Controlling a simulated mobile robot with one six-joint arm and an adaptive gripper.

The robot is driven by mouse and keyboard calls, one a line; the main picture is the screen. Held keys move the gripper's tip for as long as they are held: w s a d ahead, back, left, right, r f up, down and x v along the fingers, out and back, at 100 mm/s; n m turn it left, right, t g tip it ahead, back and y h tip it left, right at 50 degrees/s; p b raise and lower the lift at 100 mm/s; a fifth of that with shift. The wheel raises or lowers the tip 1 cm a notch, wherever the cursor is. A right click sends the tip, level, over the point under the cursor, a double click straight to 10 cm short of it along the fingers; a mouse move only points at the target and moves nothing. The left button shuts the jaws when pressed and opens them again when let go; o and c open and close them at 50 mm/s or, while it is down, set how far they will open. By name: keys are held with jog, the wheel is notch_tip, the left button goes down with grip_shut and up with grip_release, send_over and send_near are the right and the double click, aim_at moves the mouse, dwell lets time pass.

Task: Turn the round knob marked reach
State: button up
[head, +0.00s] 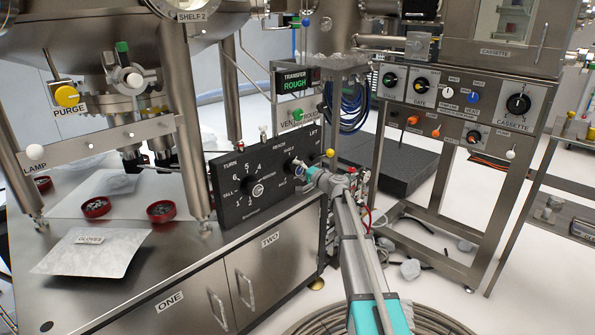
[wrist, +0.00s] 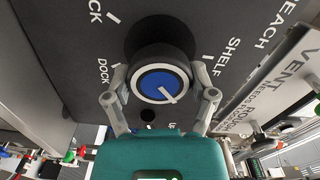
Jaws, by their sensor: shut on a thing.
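The round reach knob (wrist: 162,82) is black with a blue cap, a white ring and a white pointer line. In the wrist view the line points to the lower right. The knob sits between the two grey fingers of my gripper (wrist: 159,74), which are shut on its sides. The labels SHELF and DOCK show on either side of it, with REACH further out at the upper right. In the head view my gripper (head: 302,166) is at the right part of the black control panel (head: 225,205), under the REACH label, and partly covers the knob.
A large TURN knob (head: 258,190) is on the same panel to the left. A yellow ball-topped lever (head: 330,153) stands close to my gripper's right. A bench (head: 190,265) holds red dishes and a gloves packet (head: 90,252). A steel frame with more knobs stands at right.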

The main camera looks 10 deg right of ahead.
jog(key=n, duration=0.7)
jog(key=shift+s+a+n, duration=0.15)
jog(key=shift+a+n, duration=0.05)
jog(key=shift+n, duration=0.1)
jog(key=n, duration=0.3)
jog(key=shift+n, duration=0.3)
jog(key=n, duration=0.8)
jog(key=shift+s+a, duration=0.1)
jog(key=n, duration=0.4)
jog(key=shift+n, duration=0.3)
jog(key=n, duration=0.3)
jog(key=shift+n, duration=0.4)
jog(key=shift+a+f+n, duration=0.1)
jog(key=shift+n, duration=1.8)
